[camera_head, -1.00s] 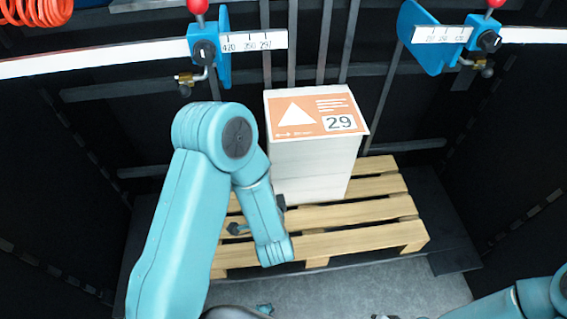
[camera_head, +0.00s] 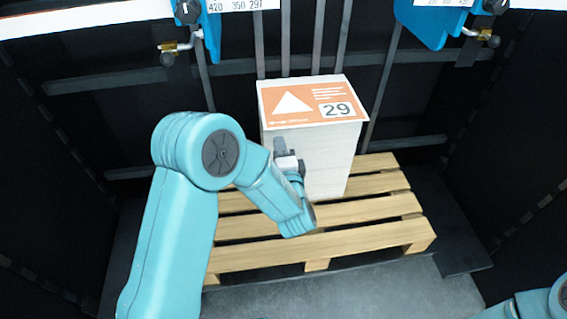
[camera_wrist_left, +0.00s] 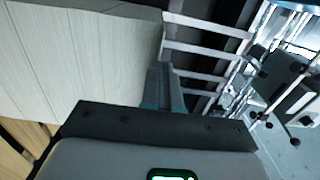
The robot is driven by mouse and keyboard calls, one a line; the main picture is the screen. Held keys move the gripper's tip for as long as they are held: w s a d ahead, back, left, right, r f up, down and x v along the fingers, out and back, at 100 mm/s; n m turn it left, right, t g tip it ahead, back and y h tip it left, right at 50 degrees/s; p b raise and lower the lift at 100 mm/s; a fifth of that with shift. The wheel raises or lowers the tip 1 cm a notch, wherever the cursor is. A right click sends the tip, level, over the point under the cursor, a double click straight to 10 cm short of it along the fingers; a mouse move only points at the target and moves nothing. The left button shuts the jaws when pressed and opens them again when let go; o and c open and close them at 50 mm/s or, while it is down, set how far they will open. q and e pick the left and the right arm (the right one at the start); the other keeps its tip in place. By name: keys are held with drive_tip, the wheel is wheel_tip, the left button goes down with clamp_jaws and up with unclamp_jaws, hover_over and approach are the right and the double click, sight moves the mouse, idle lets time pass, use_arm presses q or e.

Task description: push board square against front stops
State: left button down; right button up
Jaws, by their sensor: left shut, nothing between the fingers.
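A white stack of boards (camera_head: 325,160) stands upright on a wooden pallet (camera_head: 370,238), its top sheet orange and white with a triangle and the number 29. My left gripper (camera_head: 280,148) is shut and empty, its tips at the near left side of the stack, below the top sheet. In the left wrist view the shut fingers (camera_wrist_left: 162,82) are beside the edge of the pale stack (camera_wrist_left: 75,60); whether they touch it I cannot tell. Blue stop brackets (camera_head: 422,22) show at the top. My right gripper is out of view.
Dark upright bars (camera_head: 318,40) stand behind the stack, with dark panels at both sides. A white scale rail (camera_head: 85,22) crosses the top. The pallet's front slats and the grey floor (camera_head: 390,285) are bare.

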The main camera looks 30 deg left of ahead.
use_arm(q)
drive_tip(key=shift+x, duration=1.75)
drive_tip(key=shift+x, duration=1.1)
drive_tip(key=shift+s, duration=0.15)
